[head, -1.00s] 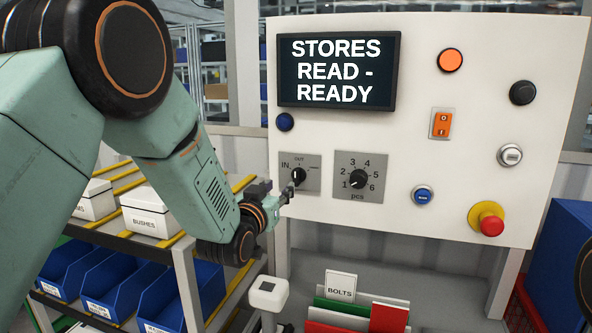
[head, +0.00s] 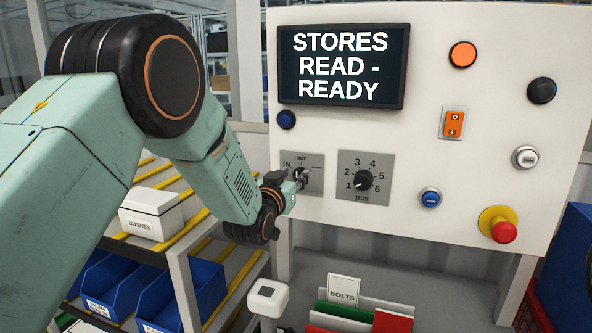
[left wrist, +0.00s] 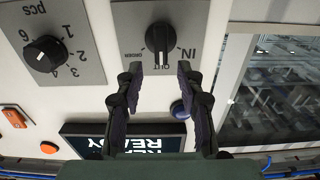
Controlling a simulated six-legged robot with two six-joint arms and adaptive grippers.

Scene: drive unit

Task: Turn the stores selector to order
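The stores selector (head: 301,176) is a black knob on a grey plate marked IN, OUT and a small third label at the right. In the left wrist view the knob (left wrist: 158,38) appears upside down, its white mark towards OUT, with ORDER at the left of the picture and IN at the right. My left gripper (head: 290,180) is at the plate and partly covers the knob in the head view. In the left wrist view its fingers (left wrist: 159,70) are open, one each side of the knob's line, with nothing between the tips. My right gripper is out of view.
The display (head: 341,66) reads STORES READ - READY. A red emergency stop (head: 503,231) and other buttons are further right. A shelf with bins stands below left.

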